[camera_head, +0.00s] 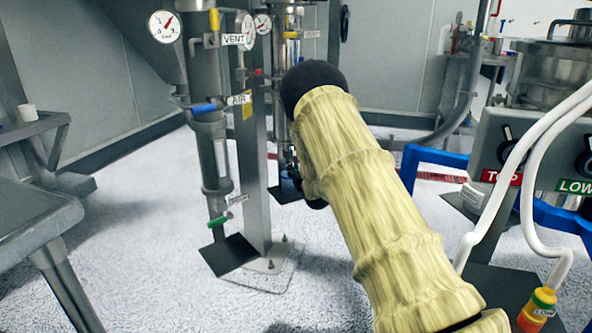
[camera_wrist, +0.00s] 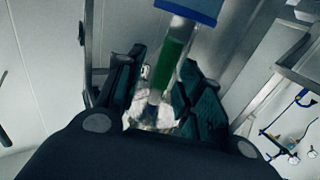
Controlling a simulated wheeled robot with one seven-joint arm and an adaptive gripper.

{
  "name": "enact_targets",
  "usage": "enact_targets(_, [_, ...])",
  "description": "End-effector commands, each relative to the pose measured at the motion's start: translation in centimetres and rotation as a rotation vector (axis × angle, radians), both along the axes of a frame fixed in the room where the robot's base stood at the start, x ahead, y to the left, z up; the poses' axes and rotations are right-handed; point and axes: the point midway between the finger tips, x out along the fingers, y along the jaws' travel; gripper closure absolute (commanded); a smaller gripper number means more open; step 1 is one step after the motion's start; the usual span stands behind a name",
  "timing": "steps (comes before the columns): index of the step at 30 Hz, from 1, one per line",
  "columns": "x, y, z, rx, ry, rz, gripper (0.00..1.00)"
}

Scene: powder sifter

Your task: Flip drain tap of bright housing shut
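In the head view a grey metal housing (camera_head: 213,150) stands left of my arm. Its green drain tap handle (camera_head: 217,221) lies roughly level beside a small label. A second column of pipework (camera_head: 283,50) stands behind, its lower part hidden by my arm. I cannot tell which housing is the bright one. In the wrist view a green handle (camera_wrist: 166,64) hangs below a blue collar (camera_wrist: 190,8), between the dark fingers of my gripper (camera_wrist: 160,95). The fingers are apart, with a gap beside the handle; contact is unclear. In the head view my gripper is mostly hidden behind my sleeved arm.
The housing carries a blue air handle (camera_head: 203,108), a yellow vent handle (camera_head: 214,20) and a pressure gauge (camera_head: 164,26). A grey control box (camera_head: 490,140) with white hoses (camera_head: 527,140) stands at right. A metal table (camera_head: 35,215) is at left.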

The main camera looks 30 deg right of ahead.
Motion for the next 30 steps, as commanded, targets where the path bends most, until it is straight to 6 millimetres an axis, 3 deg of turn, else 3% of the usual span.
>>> enact_targets(13, [0.84, -0.22, 0.05, 0.000, 0.000, 0.000, 0.63])
enact_targets(19, [0.82, -0.22, 0.05, 0.000, 0.000, 0.000, 1.00])
enact_targets(30, [0.80, -0.24, 0.17, 0.016, -0.001, -0.001, 1.00])
